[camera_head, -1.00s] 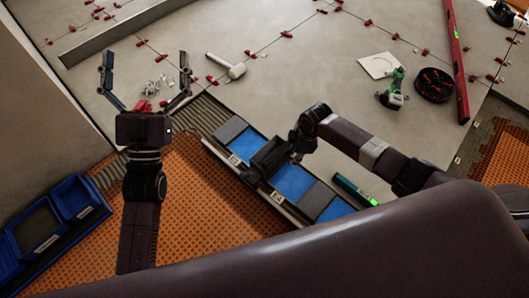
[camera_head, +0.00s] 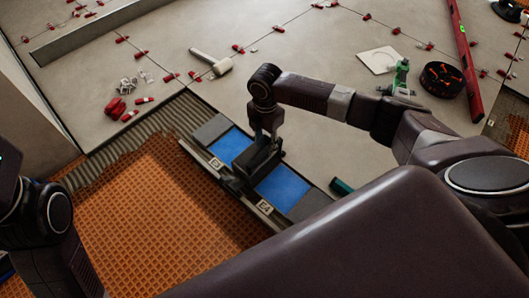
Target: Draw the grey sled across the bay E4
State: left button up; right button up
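The dark grey sled (camera_head: 258,163) sits across the long rail board between two blue bays. The label E3 (camera_head: 216,163) is at its left and E4 (camera_head: 264,207) at its lower right. Blue of bay E4 (camera_head: 283,188) shows to the right of the sled, and blue of bay E3 (camera_head: 231,146) to its left. My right gripper (camera_head: 265,138) points down onto the sled's top and appears to touch it. Its fingertips are too dark and hidden to tell their grip. My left arm is at the left edge, its fingers out of view.
Orange matting (camera_head: 150,210) lies in front of the board. Red clips (camera_head: 116,107), a mallet (camera_head: 213,63), a white square (camera_head: 379,60), a black round tub (camera_head: 441,79) and a red level (camera_head: 466,60) lie on the tiles. A green-ended tool (camera_head: 341,187) is right of the board.

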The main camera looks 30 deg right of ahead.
aim_at(265, 152)
jog(key=shift+f+b, duration=0.85)
jog(key=shift+f, duration=1)
jog(key=shift+c, duration=0.2)
grip_shut()
